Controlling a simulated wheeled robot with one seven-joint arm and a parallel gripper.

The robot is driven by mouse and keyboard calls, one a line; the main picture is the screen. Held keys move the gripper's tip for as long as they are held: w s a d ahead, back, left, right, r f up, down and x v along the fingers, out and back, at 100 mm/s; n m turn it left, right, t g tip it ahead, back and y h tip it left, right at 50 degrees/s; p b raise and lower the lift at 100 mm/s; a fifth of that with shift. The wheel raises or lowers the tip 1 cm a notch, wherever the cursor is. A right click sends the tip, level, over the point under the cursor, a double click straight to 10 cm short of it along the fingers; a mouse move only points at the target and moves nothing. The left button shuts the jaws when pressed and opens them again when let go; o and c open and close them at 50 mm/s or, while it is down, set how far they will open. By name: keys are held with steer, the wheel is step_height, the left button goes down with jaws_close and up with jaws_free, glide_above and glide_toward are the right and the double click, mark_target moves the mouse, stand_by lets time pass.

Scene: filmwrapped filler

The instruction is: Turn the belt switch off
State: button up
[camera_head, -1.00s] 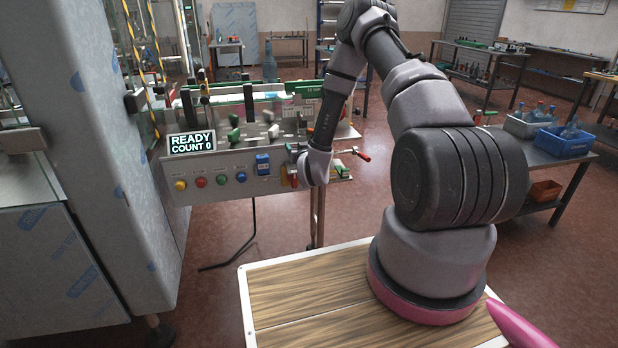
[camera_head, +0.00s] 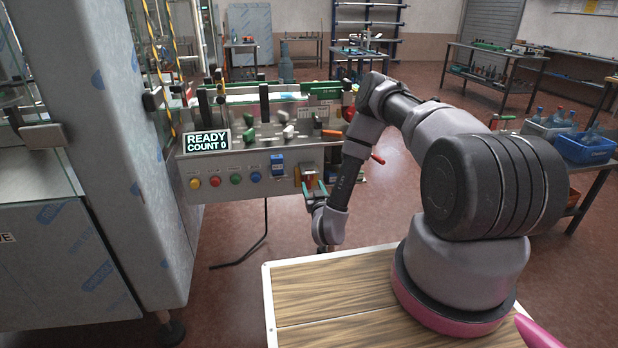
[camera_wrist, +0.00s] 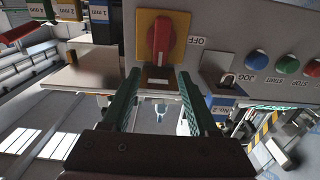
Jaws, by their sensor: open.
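A red rotary switch knob on a yellow plate (camera_wrist: 160,38) is on the grey panel, at the top middle of the wrist view. Its handle lies along the picture's vertical, and the word OFF shows beside the plate. In the head view the red and yellow switch (camera_head: 308,175) is at the right of the panel front, partly behind my gripper. My gripper (camera_wrist: 158,78) is open and empty, its two green fingers apart and pointing toward the switch. Its tips appear below the knob in the wrist view, not around it. It also shows in the head view (camera_head: 315,188).
A panel row has yellow, red, green and blue buttons (camera_head: 236,179). A blue labelled part (camera_head: 277,164) is left of the switch. A READY COUNT 0 display (camera_head: 207,140) stands above. A tall metal cabinet (camera_head: 150,230) is at left.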

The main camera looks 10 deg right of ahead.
mark_target(308, 180)
steer(key=w, duration=0.7)
steer(key=shift+w, duration=0.15)
jaws_close()
